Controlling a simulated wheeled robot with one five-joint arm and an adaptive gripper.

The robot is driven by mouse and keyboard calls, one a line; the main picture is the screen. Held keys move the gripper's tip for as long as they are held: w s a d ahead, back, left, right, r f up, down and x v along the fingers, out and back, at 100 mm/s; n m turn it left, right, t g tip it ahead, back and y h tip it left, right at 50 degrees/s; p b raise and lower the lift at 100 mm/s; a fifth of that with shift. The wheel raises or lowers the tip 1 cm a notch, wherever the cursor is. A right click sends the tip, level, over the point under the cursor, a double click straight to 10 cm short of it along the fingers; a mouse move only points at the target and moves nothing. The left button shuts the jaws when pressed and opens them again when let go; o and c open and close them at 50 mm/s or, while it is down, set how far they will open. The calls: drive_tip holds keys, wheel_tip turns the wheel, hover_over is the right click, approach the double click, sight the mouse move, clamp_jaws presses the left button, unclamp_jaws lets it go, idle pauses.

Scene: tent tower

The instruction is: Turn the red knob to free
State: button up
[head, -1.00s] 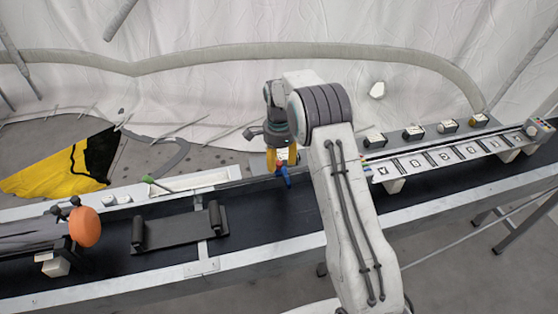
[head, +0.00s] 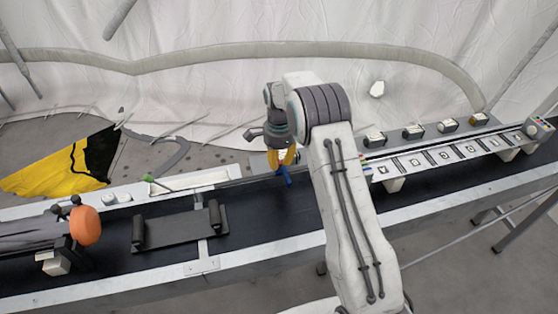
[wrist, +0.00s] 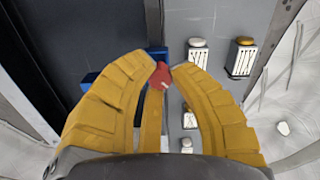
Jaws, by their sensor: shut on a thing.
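The red knob (wrist: 160,76) shows in the wrist view between the tips of my gripper's two yellow fingers (wrist: 164,70). My gripper is shut on it, and the fingertips hide part of it. Blue parts show close behind the knob (wrist: 157,52) and to its left (wrist: 88,78). In the head view my gripper (head: 283,165) points down over the black conveyor's far edge, with a blue piece (head: 285,179) just below its fingertips. The red knob cannot be made out in the head view. I cannot read any free mark.
The conveyor (head: 265,215) runs across the view. An orange ball-like end (head: 85,226) and a dark roller frame (head: 180,230) are at left. A white labelled strip (head: 440,158) and several small boxes (head: 413,132) are at right. A white fabric wall (head: 190,90) stands behind.

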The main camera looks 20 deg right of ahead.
sight(279, 161)
clamp_jaws()
drive_tip(key=shift+f+n+b, duration=0.1)
drive_tip(key=shift+n+b, duration=0.25)
drive_tip(key=shift+n, duration=0.25)
drive_tip(key=shift+n+b, duration=0.4)
drive_tip(key=shift+n, duration=1.3)
drive_tip(key=o, duration=0.9)
unclamp_jaws()
wheel_tip(279, 161, up, 12)
